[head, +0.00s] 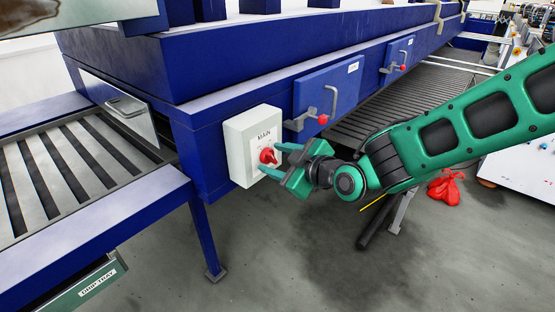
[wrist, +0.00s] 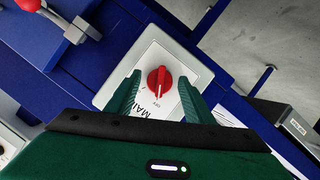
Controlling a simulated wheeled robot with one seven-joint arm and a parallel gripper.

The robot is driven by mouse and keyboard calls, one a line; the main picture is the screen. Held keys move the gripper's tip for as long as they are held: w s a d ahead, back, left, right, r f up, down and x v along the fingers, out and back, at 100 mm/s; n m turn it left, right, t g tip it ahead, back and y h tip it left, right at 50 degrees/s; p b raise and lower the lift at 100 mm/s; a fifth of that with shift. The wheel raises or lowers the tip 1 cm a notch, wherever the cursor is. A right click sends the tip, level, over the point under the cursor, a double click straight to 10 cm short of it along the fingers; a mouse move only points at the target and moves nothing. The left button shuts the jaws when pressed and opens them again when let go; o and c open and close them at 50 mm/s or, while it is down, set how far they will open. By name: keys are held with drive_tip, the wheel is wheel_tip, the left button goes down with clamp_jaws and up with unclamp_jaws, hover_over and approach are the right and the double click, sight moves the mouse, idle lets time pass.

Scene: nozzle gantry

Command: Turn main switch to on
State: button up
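The main switch is a red rotary knob (head: 267,156) on a pale grey box (head: 240,130) fixed to the blue machine frame. In the wrist view the red knob (wrist: 160,82) sits on a white plate with the lettering "MAIN" partly covered by my gripper. My green gripper (head: 269,160) is at the front of the box, its fingers apart on either side of the knob. In the wrist view the two fingertips (wrist: 158,84) show as open, with a gap between each and the knob. I cannot read the switch's position with certainty.
Blue doors with red-tipped handles (head: 323,119) are right of the box. A slatted roller bed (head: 60,165) is at left, with a drip tray (head: 95,288) below. A red cloth-like item (head: 445,188) lies on the floor. Grey floor in front is mostly clear.

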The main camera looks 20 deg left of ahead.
drive_tip(key=c, duration=0.8)
drive_tip(key=shift+o, duration=0.2)
drive_tip(key=shift+w+m, duration=0.1)
drive_tip(key=shift+m, duration=0.2)
drive_tip(key=m+g, duration=0.1)
drive_tip(key=m, duration=0.1)
drive_tip(key=m+g+y, duration=0.1)
drive_tip(key=m+g, duration=0.1)
drive_tip(key=m, duration=0.1)
drive_tip(key=m+g+y, duration=0.1)
drive_tip(key=m+g, duration=0.1)
drive_tip(key=shift+w+d+m, duration=0.2)
drive_tip(key=shift+w+m, duration=0.1)
drive_tip(key=shift+w, duration=0.1)
drive_tip(key=shift+r, duration=0.1)
drive_tip(key=o, duration=1)
